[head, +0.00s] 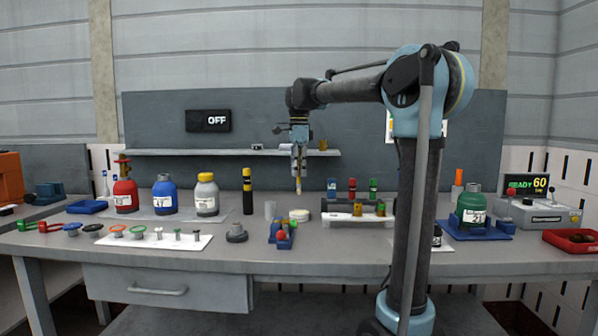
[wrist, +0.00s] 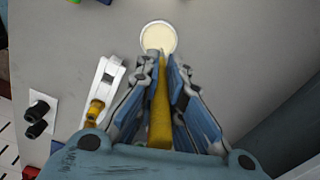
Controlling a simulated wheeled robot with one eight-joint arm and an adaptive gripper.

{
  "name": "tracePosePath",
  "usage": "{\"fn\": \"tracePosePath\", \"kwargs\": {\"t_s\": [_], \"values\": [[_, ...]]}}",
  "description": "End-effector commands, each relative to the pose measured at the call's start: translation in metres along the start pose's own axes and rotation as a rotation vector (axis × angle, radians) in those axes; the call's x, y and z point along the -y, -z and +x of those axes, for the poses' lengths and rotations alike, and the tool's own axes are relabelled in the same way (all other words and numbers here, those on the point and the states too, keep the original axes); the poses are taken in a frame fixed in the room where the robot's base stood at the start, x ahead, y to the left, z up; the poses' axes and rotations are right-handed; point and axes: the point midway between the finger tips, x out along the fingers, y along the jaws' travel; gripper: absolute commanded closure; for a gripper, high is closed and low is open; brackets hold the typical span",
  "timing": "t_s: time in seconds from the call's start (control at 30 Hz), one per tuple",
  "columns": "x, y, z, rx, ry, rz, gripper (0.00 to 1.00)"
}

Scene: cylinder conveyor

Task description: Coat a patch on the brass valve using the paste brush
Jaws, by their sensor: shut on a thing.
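My gripper (head: 299,165) is shut on the paste brush (head: 298,186) above the middle of the bench, its tip pointing down. In the wrist view the brush (wrist: 159,115) shows a yellow handle between the fingers. A round dish of cream paste (head: 299,214) stands on the bench below; in the wrist view the dish (wrist: 158,36) appears just beyond the brush tip. Contact with the paste cannot be told. Other brass fittings (head: 381,208) stand on a white rack. Which is the brass valve is unclear.
Red (head: 125,195), blue (head: 165,195) and grey (head: 206,195) cylinders stand at left. A green cylinder (head: 471,205) stands on a blue base at right. A black bottle with yellow bands (head: 247,190) stands between. A white mat (head: 150,240) holds small parts in front.

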Motion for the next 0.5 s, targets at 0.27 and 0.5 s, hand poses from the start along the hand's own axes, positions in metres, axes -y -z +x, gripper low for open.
{"fn": "tracePosePath", "kwargs": {"t_s": [0.27,0.5], "values": [[0.0,0.004,0.002,0.0,0.0,0.005,1.0],[0.0,0.004,0.017,0.0,0.0,0.006,1.0]]}}
